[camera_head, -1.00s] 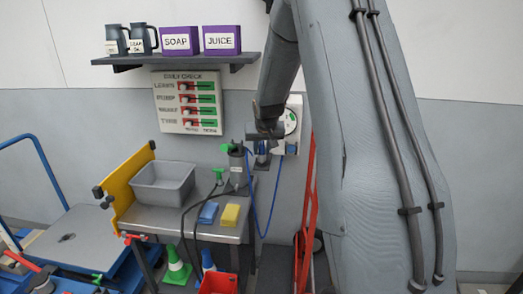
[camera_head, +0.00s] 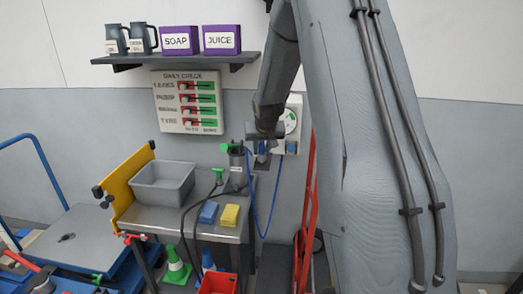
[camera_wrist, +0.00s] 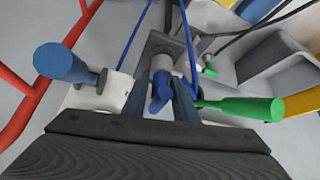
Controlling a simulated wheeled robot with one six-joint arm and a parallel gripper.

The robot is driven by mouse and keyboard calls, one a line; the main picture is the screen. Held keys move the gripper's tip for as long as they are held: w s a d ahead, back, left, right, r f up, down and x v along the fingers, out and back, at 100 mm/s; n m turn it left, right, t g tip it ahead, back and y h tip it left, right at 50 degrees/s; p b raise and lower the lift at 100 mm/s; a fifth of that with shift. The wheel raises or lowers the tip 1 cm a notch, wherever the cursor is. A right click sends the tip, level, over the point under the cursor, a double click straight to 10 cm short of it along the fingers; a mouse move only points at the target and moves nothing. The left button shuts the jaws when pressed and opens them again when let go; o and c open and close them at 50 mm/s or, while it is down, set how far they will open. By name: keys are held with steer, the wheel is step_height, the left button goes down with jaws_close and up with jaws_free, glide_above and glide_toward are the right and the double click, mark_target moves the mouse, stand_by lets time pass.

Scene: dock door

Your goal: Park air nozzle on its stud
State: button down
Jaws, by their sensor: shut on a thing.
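My gripper (camera_wrist: 165,98) is shut on the blue air nozzle (camera_wrist: 161,92) in the wrist view. The nozzle sits between the two dark fingers, with a blue strip running up from it. In the head view the nozzle (camera_head: 261,160) hangs below my wrist, at the right rear of the bench, and a blue hose (camera_head: 254,215) loops down from this area. A grey fitting (camera_wrist: 165,48) lies just beyond the fingertips. I cannot tell whether the nozzle touches it. The stud is not clearly identifiable.
A green handle (camera_wrist: 240,108) lies right of the fingers, and a blue knob (camera_wrist: 62,62) lies left. A white gauge panel (camera_head: 292,125) is on the wall. The bench holds a grey bin (camera_head: 163,182), a blue sponge (camera_head: 208,213) and a yellow sponge (camera_head: 230,214). A red frame (camera_head: 308,205) stands right.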

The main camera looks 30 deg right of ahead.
steer(key=shift+f+b, duration=0.45)
steer(key=shift+f, duration=0.15)
steer(key=c, duration=1.7)
jaws_free()
steer(key=shift+r, duration=0.1)
steer(key=shift+p+v, duration=2.75)
steer(key=shift+v, duration=2.7)
steer(key=s+a+f+n+g+b, duration=0.1)
steer(key=s+a+f, duration=0.3)
steer(key=s, duration=0.5)
steer(key=s+a+f+n+g+y+b, duration=0.1)
steer(key=s+a+f+b, duration=0.3)
steer(key=s+a, duration=0.4)
steer(key=s+a+f+n+g+y+b, duration=0.1)
steer(key=s+a+f, duration=0.3)
steer(key=s, duration=0.6)
steer(key=shift+s+a+f+n+g+b, duration=0.15)
steer(key=shift+a+n+g+b, duration=0.25)
steer(key=shift+a+g+b, duration=0.6)
